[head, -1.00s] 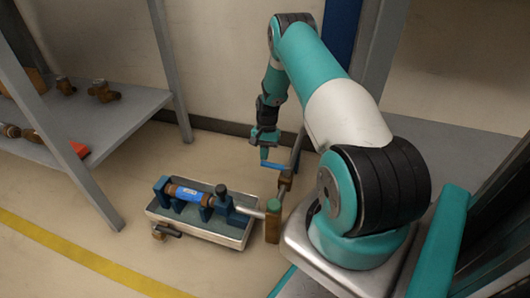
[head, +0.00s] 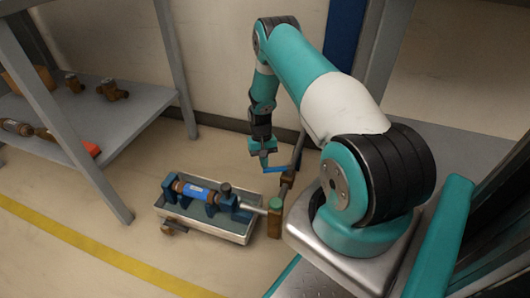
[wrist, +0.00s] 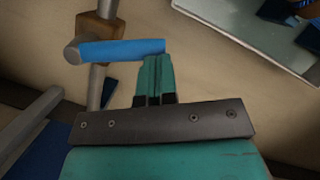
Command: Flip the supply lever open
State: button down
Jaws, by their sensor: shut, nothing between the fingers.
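The supply lever has a blue handle (head: 276,169) that sticks out to the left from a grey pipe above a brown valve body (head: 287,179). In the wrist view the blue handle (wrist: 122,50) lies nearly level, with its pivot end at the left and its free end at the right. My gripper (head: 264,166) is shut and empty, at the handle's free end. In the wrist view the closed teal fingers (wrist: 157,60) reach up to that free end; I cannot tell whether they touch it.
A grey tray (head: 238,237) on the floor holds a meter (head: 196,192) with a blue label in blue clamps. A brown post with a green cap (head: 275,219) stands beside it. A grey shelf (head: 140,115) with brown fittings is at the left.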

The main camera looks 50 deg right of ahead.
jog(key=s+a+n+p, duration=0.1)
jog(key=n+p, duration=0.1)
jog(key=n, duration=0.1)
jog(key=shift+s+a+r+h, duration=0.2)
jog(key=shift+s+a+h, duration=0.15)
jog(key=shift+a+h, duration=0.05)
jog(key=shift+s+a+f+n+g+h+p, duration=0.1)
jog(key=shift+s+a+n+h+p, duration=0.2)
jog(key=shift+s+n+p, duration=0.6)
jog(key=shift+s+a+f+n+g+h+p, duration=0.1)
jog(key=shift+s+a+n+h+p, duration=0.2)
jog(key=shift+s+n+p, duration=0.55)
jog(key=shift+s+a+n+g+h+p, duration=0.1)
jog(key=shift+s+a+n+h+p, duration=0.2)
jog(key=shift+s+n+p, duration=0.6)
jog(key=shift+a, duration=0.1)
jog(key=shift+w, duration=0.1)
jog(key=w, duration=0.2)
jog(key=w+b, duration=0.1)
jog(key=shift+w+r, duration=0.2)
jog(key=shift+r, duration=0.05)
jog(key=p+v, duration=0.3)
jog(key=v, duration=0.7)
jog(key=shift+w+r+p, duration=0.2)
jog(key=shift+w+p, duration=0.05)
jog(key=shift+p, duration=0.05)
